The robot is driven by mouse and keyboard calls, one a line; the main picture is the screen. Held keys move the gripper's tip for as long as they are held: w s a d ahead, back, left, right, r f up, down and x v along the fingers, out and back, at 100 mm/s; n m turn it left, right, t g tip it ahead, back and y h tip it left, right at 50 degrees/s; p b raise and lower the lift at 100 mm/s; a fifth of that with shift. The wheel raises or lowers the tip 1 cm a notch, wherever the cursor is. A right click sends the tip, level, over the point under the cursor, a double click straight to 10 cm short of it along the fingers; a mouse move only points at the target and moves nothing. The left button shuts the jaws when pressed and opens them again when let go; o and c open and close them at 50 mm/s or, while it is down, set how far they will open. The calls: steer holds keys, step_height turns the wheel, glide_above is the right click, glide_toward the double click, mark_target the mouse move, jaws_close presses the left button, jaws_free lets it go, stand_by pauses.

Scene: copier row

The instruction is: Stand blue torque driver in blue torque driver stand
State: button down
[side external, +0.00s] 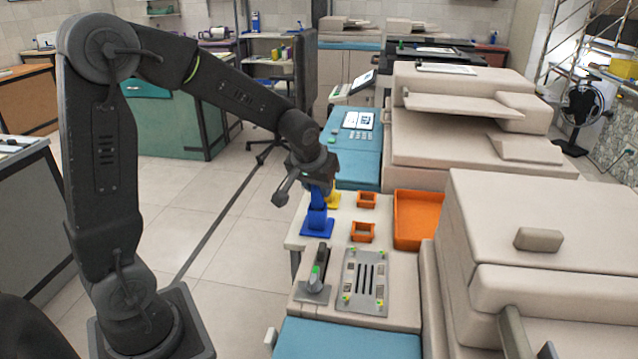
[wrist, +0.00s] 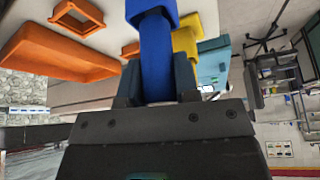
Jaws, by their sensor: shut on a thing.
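My gripper (side external: 318,183) is above the cream worktop and shut on the blue torque driver (side external: 328,188). In the wrist view the driver's blue body (wrist: 157,60) passes between the dark fingers (wrist: 158,85). The blue torque driver stand (side external: 317,229) has a flat square base on the worktop, directly under the gripper. In the wrist view a wider blue part (wrist: 151,10) shows at the driver's far end. Driver and stand share one colour and overlap, so I cannot tell whether the driver's lower end is inside the stand or just above it.
A yellow stand (side external: 334,201) is close behind the blue one. Two small orange open boxes (side external: 362,239) (side external: 367,206) and an orange tray (side external: 418,243) lie to the right. A green-and-black tool (side external: 318,268) and a slotted metal plate (side external: 351,290) are in front. Copiers (side external: 560,225) line the right.

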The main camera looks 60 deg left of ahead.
steer(key=shift+f, duration=0.25)
stand_by(0.6)
steer(key=c, duration=0.8)
jaws_free()
steer(key=v, duration=1.3)
steer(key=s+d+m+h, duration=0.1)
steer(key=s+d+m, duration=0.1)
steer(key=s, duration=0.3)
steer(key=s+d+f+m, duration=0.1)
steer(key=s+d+m, duration=0.1)
steer(key=s+d, duration=0.2)
steer(key=s+d+f+m+t+h, duration=0.1)
steer(key=s+d, duration=0.2)
steer(key=s, duration=0.3)
steer(key=shift+s+d+f+m+h, duration=0.2)
steer(key=shift+s+d+m+h, duration=0.1)
steer(key=shift+m, duration=0.1)
